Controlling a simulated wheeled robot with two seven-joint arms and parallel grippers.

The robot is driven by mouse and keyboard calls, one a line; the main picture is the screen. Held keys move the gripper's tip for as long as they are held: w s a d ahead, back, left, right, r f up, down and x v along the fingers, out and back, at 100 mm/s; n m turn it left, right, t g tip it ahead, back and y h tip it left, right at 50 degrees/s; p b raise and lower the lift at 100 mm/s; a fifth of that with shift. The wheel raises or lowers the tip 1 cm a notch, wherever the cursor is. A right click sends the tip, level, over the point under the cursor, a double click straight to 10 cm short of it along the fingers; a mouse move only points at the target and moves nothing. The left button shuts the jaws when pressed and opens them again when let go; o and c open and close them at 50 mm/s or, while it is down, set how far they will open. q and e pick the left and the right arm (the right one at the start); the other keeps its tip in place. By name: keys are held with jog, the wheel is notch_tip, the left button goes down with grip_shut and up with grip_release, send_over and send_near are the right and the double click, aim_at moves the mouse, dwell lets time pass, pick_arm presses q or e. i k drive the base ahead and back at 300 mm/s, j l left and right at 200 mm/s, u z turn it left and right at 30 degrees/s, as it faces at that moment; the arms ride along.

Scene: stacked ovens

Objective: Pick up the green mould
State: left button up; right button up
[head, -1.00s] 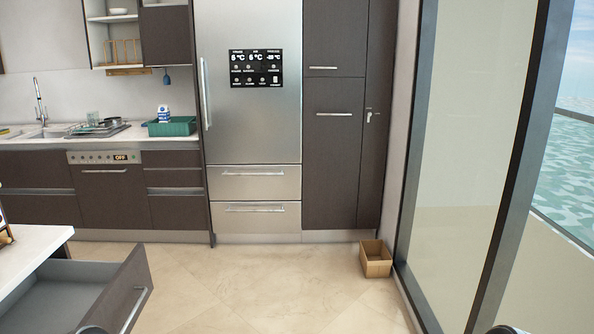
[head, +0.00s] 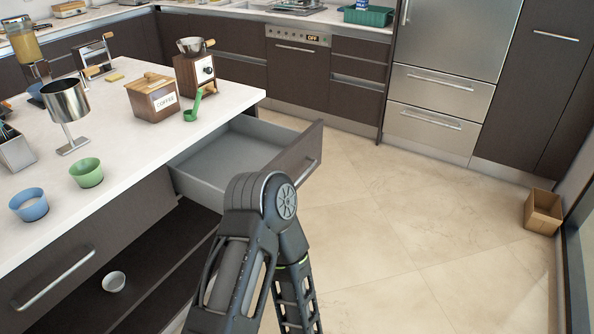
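The green mould (head: 86,173) is a small round cup on the white countertop at the left, near its front edge. A similar blue mould (head: 29,205) holding something pale stands to its left, a little apart. One of my black arms rises from the bottom middle and bends at a joint, to the right of the counter and well away from the green mould. I cannot tell which arm it is. No gripper fingers show in the head view.
A drawer (head: 235,155) stands open below the countertop (head: 130,190), near my arm. A metal cup on a stand (head: 68,105), a coffee box (head: 153,98), a green scoop (head: 192,105) and a grinder (head: 195,68) stand on the counter.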

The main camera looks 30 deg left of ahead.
aim_at(88, 174)
jog(key=u, duration=2.35)
jog(key=i+j, duration=0.95)
jog(key=z, duration=1.75)
jog(key=i+j, duration=0.15)
